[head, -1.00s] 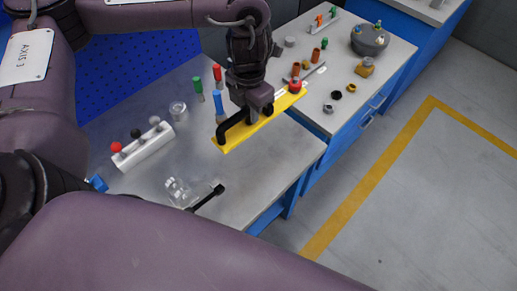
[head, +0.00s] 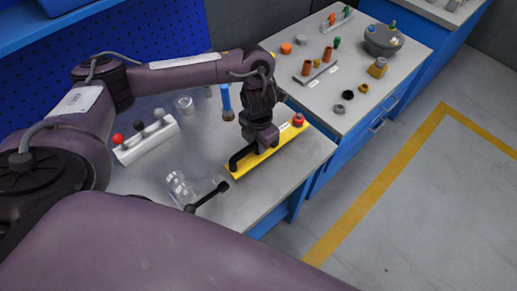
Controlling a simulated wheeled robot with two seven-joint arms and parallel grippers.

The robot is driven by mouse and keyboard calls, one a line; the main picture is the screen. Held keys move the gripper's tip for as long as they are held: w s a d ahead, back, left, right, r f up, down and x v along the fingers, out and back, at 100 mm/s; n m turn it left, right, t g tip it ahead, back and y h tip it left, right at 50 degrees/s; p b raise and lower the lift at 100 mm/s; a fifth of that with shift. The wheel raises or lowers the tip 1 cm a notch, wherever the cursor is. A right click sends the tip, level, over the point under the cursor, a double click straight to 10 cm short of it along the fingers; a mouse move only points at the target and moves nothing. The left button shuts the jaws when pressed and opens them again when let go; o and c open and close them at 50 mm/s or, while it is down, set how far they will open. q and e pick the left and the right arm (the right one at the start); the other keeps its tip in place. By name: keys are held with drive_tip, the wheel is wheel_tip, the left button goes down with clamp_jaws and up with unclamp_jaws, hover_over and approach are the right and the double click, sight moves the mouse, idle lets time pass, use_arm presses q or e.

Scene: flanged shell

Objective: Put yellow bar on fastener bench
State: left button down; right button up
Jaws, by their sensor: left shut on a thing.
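The yellow bar (head: 287,134) carries a black handle toward its near-left end and a red knob at its far-right end. My left gripper (head: 262,148) is shut on the bar near its middle, and the fingertips are partly hidden. The bar shows over the far-right part of the near grey worktop (head: 239,200); I cannot tell whether it touches it. The bench behind it (head: 362,105), with a grey top, blue drawers and small fastener-like parts, appears to be the fastener bench.
A white block with knobs (head: 148,141), a clear part (head: 179,186) and a black lever (head: 207,196) are on the near worktop. A blue-handled tool (head: 227,102) stands beside my left wrist. Orange cylinders (head: 307,68) and a grey bowl (head: 384,42) occupy the far bench.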

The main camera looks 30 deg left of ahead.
use_arm(q)
wheel_tip(320, 180, down, 3)
drive_tip(key=shift+r+b, duration=0.1)
drive_tip(key=shift+b, duration=0.2)
drive_tip(key=c, duration=1.3)
unclamp_jaws()
drive_tip(key=shift+r, duration=0.6)
wheel_tip(320, 180, up, 10)
drive_tip(key=p, duration=0.3)
drive_tip(key=shift+f, duration=0.15)
drive_tip(key=shift+r, duration=0.6)
drive_tip(key=shift+s, duration=0.1)
